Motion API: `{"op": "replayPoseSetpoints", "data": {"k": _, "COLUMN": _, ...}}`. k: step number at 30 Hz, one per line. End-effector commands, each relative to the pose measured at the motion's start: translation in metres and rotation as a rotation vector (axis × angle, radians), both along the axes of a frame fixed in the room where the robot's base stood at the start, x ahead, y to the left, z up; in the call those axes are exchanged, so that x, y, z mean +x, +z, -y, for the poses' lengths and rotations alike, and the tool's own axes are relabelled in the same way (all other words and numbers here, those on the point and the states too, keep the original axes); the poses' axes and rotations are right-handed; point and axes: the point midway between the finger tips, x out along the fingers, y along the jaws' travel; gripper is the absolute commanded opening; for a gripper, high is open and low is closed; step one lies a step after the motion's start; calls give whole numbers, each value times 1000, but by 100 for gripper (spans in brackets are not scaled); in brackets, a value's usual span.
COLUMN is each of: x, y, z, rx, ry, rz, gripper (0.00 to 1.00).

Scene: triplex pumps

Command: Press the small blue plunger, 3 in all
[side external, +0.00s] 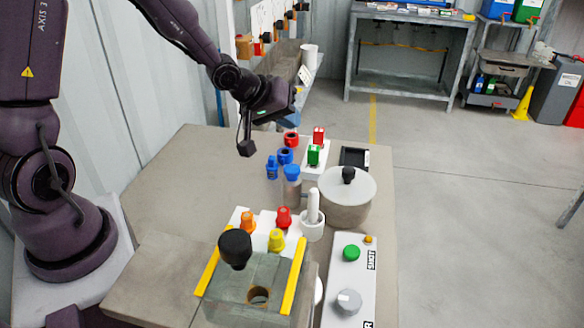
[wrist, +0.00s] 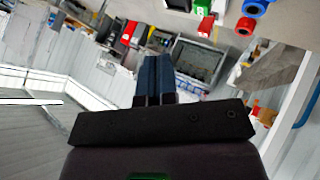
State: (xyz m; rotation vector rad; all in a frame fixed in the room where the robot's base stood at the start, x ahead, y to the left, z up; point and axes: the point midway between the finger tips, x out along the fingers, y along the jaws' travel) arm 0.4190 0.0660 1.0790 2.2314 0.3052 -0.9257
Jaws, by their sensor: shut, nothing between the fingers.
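Several blue pieces stand near the middle of the table in the side view. A small blue piece (side external: 272,167) stands at the left, a blue ring-like piece (side external: 285,156) just behind it, and a blue cap (side external: 292,172) tops a grey cylinder in front. I cannot tell for certain which one is the small plunger. My gripper (wrist: 156,62) is shut and empty. In the side view it is above and behind the blue pieces, apart from them, its fingertips hard to make out.
A white stand with green (side external: 314,155) and red (side external: 319,134) blocks, a lidded grey pot (side external: 347,197) and a white button panel (side external: 350,285) stand to the right. A grey block with a black knob (side external: 235,248) is at the front. The table's left side is clear.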

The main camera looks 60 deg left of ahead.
Motion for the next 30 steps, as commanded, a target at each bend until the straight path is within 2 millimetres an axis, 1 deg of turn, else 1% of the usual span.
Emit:
{"op": "replayPoseSetpoints", "data": {"k": 9, "x": -1, "y": -45, "z": 1, "rx": -1, "ry": -3, "rz": -7, "gripper": 0}}
{"op": "replayPoseSetpoints", "data": {"k": 15, "x": -1, "y": -68, "z": 1, "rx": 1, "ry": -1, "rz": -5, "gripper": 0}}
{"op": "replayPoseSetpoints", "data": {"k": 21, "x": -1, "y": -80, "z": 0, "rx": 3, "ry": -1, "rz": -3, "gripper": 0}}
{"op": "replayPoseSetpoints", "data": {"k": 30, "x": 0, "y": -82, "z": 0, "rx": 4, "ry": -1, "rz": -2, "gripper": 0}}
